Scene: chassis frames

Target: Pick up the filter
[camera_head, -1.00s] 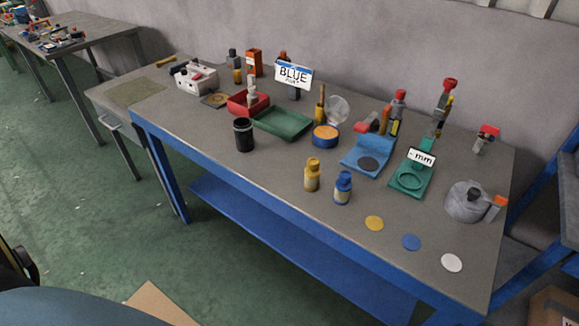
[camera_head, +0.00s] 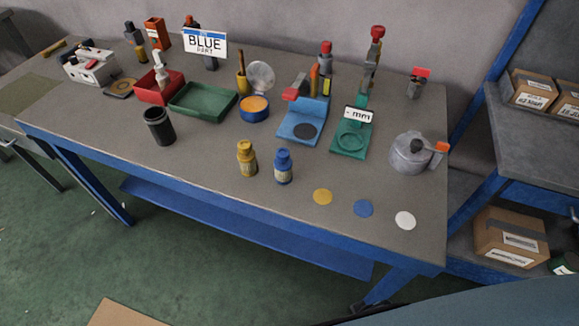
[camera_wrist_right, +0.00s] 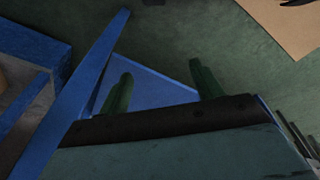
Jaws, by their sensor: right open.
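Three flat round discs lie apart near the front right of the workbench: a yellow disc (camera_head: 322,197), a blue disc (camera_head: 363,208) and a white disc (camera_head: 405,220). They look like filters, but I cannot tell which one is meant. My left gripper is not in view.
The workbench (camera_head: 290,215) also holds a yellow bottle (camera_head: 247,160), a blue bottle (camera_head: 283,168), a black cup (camera_head: 158,127), a green tray (camera_head: 203,99), a blue stand (camera_head: 300,122), a green gauge (camera_head: 352,140) and a grey round pot (camera_head: 408,155). Shelving with cardboard boxes (camera_head: 512,236) stands at right.

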